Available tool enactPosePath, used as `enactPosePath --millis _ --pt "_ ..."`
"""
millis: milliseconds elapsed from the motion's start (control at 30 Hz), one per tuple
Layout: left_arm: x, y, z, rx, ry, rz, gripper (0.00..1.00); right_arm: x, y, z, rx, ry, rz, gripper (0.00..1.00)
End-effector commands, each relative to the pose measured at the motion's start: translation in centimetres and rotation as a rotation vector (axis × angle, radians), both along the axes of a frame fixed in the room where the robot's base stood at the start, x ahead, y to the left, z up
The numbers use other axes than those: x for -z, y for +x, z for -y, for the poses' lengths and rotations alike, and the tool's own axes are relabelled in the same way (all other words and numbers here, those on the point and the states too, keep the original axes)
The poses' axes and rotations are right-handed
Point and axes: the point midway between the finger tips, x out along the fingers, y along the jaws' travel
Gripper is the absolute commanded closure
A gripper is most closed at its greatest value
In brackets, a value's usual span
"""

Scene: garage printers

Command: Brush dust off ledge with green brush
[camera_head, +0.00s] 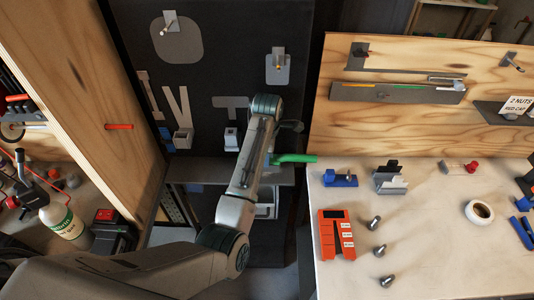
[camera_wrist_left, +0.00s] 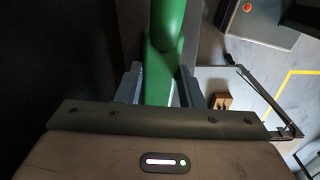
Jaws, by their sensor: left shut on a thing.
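The green brush (camera_head: 297,158) shows in the head view as a green handle sticking out to the right of my left gripper (camera_head: 272,157). My left gripper is shut on it. In the left wrist view the green handle (camera_wrist_left: 165,45) runs up between the two fingers of the left gripper (camera_wrist_left: 162,88). The brush's bristles are not visible. A dark grey ledge (camera_head: 195,173) runs below the black panel, and the gripper is over its right part. My forearm hides part of the ledge. I cannot make out dust on it. My right gripper is not in view.
A light workbench (camera_head: 430,240) on the right holds a red-orange holder (camera_head: 336,232), several metal bolts, a tape roll (camera_head: 479,212) and blue parts. A black panel (camera_head: 215,70) with hooks stands behind the ledge. A spray bottle (camera_head: 66,222) stands at the left.

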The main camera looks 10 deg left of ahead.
Motion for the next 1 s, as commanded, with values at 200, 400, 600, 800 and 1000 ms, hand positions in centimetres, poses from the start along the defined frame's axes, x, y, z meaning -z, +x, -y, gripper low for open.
enactPosePath --millis 200,400,600,800,1000 --pt "0.0 0.0 0.0 0.0 0.0 0.0 1.0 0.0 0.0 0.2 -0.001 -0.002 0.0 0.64" --pt "0.3 0.0 0.0 0.0 0.0 0.0 1.0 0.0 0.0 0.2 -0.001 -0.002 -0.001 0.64" --pt "0.6 0.0 0.0 0.0 0.0 0.0 1.0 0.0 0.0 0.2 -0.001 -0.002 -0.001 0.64" --pt "0.7 0.1 0.2 0.0 -0.001 0.0 1.0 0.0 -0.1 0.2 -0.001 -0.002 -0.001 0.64" --pt "0.6 0.3 1.6 0.002 -0.002 0.0 1.0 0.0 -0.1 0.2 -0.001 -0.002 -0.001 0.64"
